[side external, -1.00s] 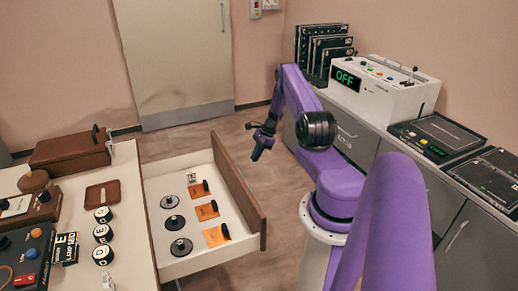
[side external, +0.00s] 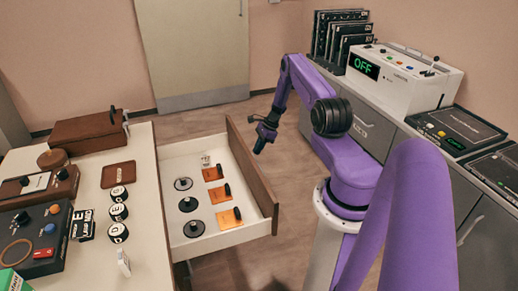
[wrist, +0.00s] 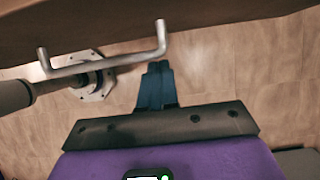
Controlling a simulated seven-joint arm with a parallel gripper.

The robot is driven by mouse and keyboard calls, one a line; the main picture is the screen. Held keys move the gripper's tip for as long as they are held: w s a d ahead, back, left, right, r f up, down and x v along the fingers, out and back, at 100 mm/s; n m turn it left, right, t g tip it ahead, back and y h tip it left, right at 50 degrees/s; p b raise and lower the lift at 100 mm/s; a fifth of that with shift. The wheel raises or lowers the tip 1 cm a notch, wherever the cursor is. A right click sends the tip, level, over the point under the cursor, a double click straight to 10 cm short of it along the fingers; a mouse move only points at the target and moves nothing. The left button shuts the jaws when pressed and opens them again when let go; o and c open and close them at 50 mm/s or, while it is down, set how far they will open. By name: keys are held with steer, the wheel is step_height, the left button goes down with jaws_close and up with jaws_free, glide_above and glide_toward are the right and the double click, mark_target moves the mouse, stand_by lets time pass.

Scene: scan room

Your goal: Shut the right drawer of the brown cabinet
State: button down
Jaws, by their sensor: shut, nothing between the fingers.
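The right drawer (side external: 205,240) stands pulled out from the cream-topped cabinet (side external: 146,215) in the side external view. Its brown front (side external: 252,175) faces my arm. The drawer holds black round pieces and orange pieces with dark knobs. My gripper (side external: 262,142) is shut and empty, just outside the drawer front near its far end. In the wrist view my blue fingers (wrist: 157,72) are together, pointing toward the brown drawer front (wrist: 215,14). The metal bar handle (wrist: 108,62) crosses just ahead and to the left of them. Contact cannot be told.
A brown box (side external: 88,132), a dark control panel (side external: 35,235) and several round labelled pieces sit on the cabinet top. At right, a grey counter (side external: 375,125) carries a white device (side external: 405,85) reading OFF. Open floor (side external: 195,118) lies beyond the drawer.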

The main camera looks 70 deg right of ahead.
steer(key=w+a, duration=2.5)
steer(key=a, duration=0.1)
steer(key=shift+w+f, duration=0.1)
steer(key=shift+w, duration=0.25)
